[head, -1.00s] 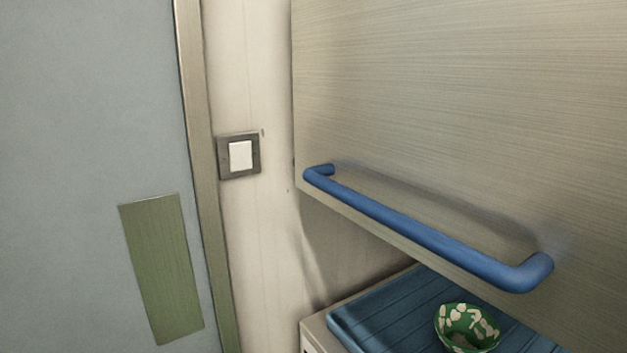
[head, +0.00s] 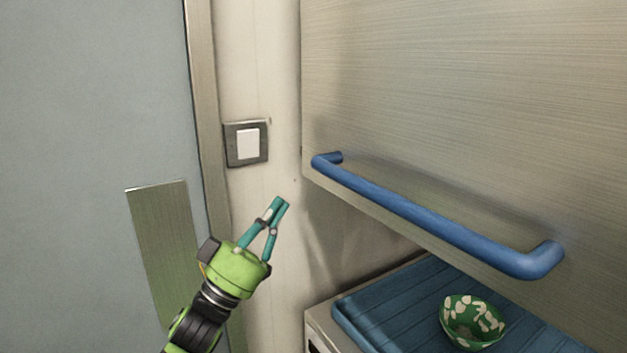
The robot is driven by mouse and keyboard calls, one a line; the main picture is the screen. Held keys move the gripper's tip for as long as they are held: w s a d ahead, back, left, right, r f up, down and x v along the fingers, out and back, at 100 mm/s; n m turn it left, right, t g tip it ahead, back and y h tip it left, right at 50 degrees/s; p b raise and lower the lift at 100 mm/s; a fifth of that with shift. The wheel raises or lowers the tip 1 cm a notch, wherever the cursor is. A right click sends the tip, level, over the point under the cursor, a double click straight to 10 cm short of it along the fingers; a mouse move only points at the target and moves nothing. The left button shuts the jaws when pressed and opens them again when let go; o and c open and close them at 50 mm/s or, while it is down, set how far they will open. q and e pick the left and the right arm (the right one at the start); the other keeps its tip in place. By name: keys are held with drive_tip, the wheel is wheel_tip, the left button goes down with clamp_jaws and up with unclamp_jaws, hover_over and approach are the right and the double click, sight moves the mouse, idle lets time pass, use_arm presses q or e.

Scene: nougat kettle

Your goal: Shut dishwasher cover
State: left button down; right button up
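The dishwasher cover (head: 480,110) is a large brushed-metal panel at the upper right, raised above the blue tray. A blue bar handle (head: 430,215) runs along its lower edge. My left gripper (head: 279,205), green with teal fingers, is raised at the lower middle, left of the handle and apart from it. Its fingertips are close together, with nothing seen between them. My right gripper is out of view.
A blue ribbed tray (head: 390,300) lies under the cover. A green bowl with pale patches (head: 472,322) sits on it. A light switch (head: 247,144) is on the wall. A grey-blue door (head: 80,100) with a greenish plate (head: 165,245) is at left.

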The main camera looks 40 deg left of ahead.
use_arm(q)
drive_tip(key=s+d+r+m+h, duration=0.3)
drive_tip(key=r+h, duration=0.2)
wheel_tip(320, 180, up, 8)
drive_tip(key=p, duration=0.7)
hover_over(313, 165)
drive_tip(key=s+d, duration=0.2)
drive_tip(key=s, duration=0.1)
drive_tip(key=f, duration=0.5)
drive_tip(key=shift+w, duration=0.3)
use_arm(e)
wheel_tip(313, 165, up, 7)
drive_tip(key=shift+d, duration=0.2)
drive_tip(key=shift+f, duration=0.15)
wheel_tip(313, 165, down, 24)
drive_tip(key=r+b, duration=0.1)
drive_tip(key=b, duration=2.3)
use_arm(q)
wheel_tip(313, 165, down, 37)
drive_tip(key=b, duration=0.2)
drive_tip(key=shift+r+b, duration=0.15)
drive_tip(key=shift+b, duration=0.15)
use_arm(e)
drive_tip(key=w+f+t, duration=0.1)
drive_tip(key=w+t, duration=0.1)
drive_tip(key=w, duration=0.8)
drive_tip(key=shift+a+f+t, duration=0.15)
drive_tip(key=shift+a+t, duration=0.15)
